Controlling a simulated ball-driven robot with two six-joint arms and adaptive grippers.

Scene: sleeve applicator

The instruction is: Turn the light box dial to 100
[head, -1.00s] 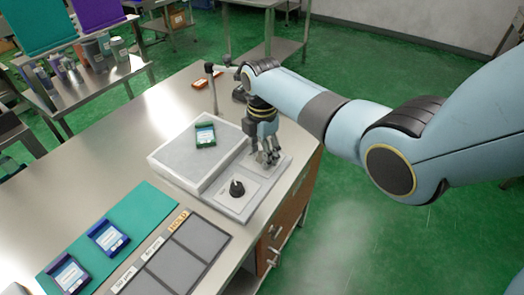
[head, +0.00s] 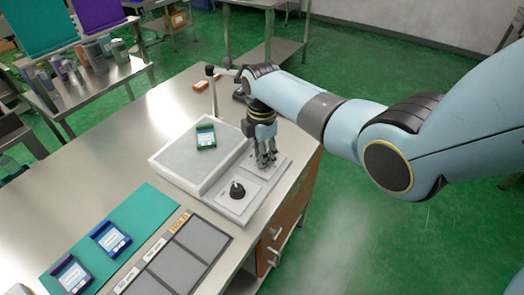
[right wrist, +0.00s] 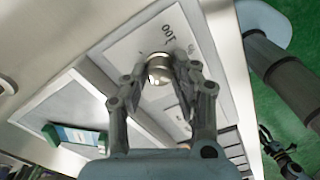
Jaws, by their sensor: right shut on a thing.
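The light box (head: 180,166) is a pale flat box with a grey control panel (head: 222,207) along its right side, on the steel table. My right gripper (head: 266,163) points down over the far part of the panel. In the right wrist view its fingers (right wrist: 163,76) are shut on a round metallic dial (right wrist: 159,66). A printed "100" (right wrist: 168,38) shows on the white plate beside the dial. I cannot read where the dial points. What looks like my left gripper (right wrist: 278,148) is small and dark at the right wrist view's lower right.
A black knob (head: 237,190) stands on the near part of the panel. A green-framed cassette (head: 206,138) lies on the light box. Two blue cassettes (head: 110,238) lie on a teal mat (head: 147,212), beside a tray with grey pads (head: 203,238). A thin post (head: 212,95) stands behind.

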